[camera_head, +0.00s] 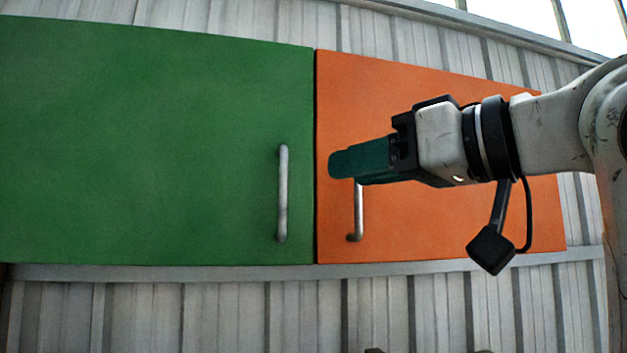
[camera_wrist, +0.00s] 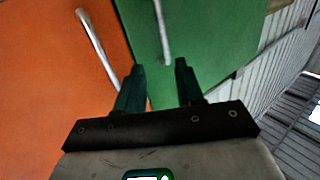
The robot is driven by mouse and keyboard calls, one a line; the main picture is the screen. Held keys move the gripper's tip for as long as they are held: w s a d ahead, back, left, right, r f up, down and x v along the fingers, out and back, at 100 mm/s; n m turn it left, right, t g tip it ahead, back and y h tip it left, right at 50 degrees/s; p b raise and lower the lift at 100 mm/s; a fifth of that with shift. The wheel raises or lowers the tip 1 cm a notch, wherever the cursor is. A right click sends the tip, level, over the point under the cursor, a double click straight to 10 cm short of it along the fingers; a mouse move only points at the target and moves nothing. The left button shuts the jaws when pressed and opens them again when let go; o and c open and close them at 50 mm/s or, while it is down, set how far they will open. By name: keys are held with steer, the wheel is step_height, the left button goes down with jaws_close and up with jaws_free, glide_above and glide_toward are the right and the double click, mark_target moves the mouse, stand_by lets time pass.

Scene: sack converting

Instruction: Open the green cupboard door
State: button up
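The green cupboard door (camera_head: 140,150) fills the left of the head view and is shut, flush beside the orange door. Its grey vertical bar handle (camera_head: 283,193) is near its right edge. My gripper (camera_head: 340,163) is in front of the orange door, to the right of the green door's handle, and covers the top of the orange door's handle. In the wrist view the two dark green fingers (camera_wrist: 160,78) are apart with nothing between them. The green door's handle (camera_wrist: 162,35) is beyond the fingertips, lined up between them, with a gap left.
The orange door (camera_head: 450,220) is shut and has its own bar handle (camera_head: 357,212), which shows left of my fingers in the wrist view (camera_wrist: 97,45). A ribbed metal wall (camera_head: 200,310) lies behind and below the cupboard. The space before the green door looks clear.

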mark_target(287, 166)
steer(key=p+x, duration=0.1)
steer(key=x, duration=0.2)
steer(key=r+p+x, duration=0.1)
steer(key=x, duration=0.3)
steer(key=r+p+x, duration=0.1)
steer(key=x, duration=0.2)
steer(key=shift+a, duration=0.45)
jaws_close()
stand_by(0.3)
